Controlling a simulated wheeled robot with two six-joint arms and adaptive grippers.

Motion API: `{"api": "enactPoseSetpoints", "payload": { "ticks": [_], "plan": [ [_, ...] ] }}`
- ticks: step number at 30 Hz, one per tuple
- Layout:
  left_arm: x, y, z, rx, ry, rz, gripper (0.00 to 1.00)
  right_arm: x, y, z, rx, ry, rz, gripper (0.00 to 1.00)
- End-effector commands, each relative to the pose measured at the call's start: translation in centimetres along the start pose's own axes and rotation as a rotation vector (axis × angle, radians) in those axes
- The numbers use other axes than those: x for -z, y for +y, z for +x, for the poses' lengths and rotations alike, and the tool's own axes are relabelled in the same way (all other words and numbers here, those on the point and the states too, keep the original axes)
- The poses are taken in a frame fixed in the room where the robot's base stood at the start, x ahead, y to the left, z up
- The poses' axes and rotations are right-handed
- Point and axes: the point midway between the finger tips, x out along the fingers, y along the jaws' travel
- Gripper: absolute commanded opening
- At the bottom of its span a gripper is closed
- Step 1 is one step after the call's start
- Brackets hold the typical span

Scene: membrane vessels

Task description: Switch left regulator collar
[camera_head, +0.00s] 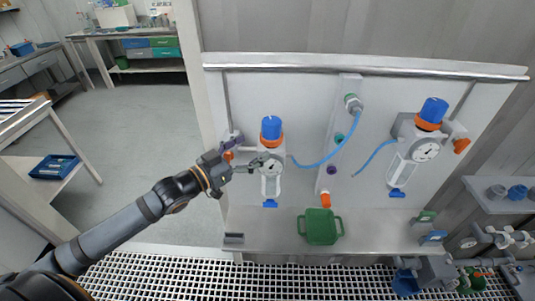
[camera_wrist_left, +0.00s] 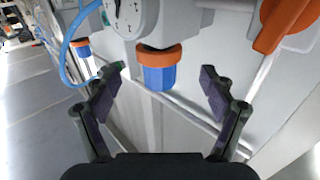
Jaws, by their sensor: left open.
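The left regulator has a blue knob (camera_head: 271,126) over an orange collar (camera_head: 271,142) and a white body with a round gauge (camera_head: 270,166). My left gripper (camera_head: 249,152) is open, just left of this regulator in the head view. In the left wrist view the regulator appears upside down, its orange collar (camera_wrist_left: 158,54) and blue knob (camera_wrist_left: 159,78) ahead between the two spread fingers (camera_wrist_left: 164,85). No contact is visible. My right gripper is not in view.
A second regulator (camera_head: 428,128) is at the right of the white panel. A blue hose (camera_head: 325,160) runs between fittings. An orange lever (camera_wrist_left: 287,22) is beside the left regulator. A green container (camera_head: 320,227) stands on the ledge below. A metal rail (camera_head: 365,66) crosses the top.

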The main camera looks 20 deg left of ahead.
Motion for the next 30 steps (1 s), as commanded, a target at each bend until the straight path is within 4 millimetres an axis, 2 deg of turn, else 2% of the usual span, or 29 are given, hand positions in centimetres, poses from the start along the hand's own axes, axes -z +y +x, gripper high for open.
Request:
{"api": "enactPoseSetpoints", "payload": {
  "ticks": [1,6,9,12,18,30],
  "plan": [
    [-1.1,0.1,0.4,-0.003,0.004,0.004,0.83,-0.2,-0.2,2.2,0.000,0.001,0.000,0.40],
    [-0.9,-0.4,2.2,0.019,0.008,-0.007,0.83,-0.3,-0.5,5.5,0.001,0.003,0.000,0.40],
    [-0.8,0.2,3.4,-0.003,0.008,-0.005,0.83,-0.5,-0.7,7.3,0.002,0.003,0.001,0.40],
    [0.2,0.0,4.3,0.001,0.002,-0.004,0.83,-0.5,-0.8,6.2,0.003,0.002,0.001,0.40],
    [0.1,0.1,5.6,-0.003,-0.002,0.000,0.83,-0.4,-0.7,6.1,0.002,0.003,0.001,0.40],
    [-0.1,0.3,6.0,-0.007,-0.005,0.003,0.83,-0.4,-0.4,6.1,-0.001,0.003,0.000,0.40]
  ]
}}
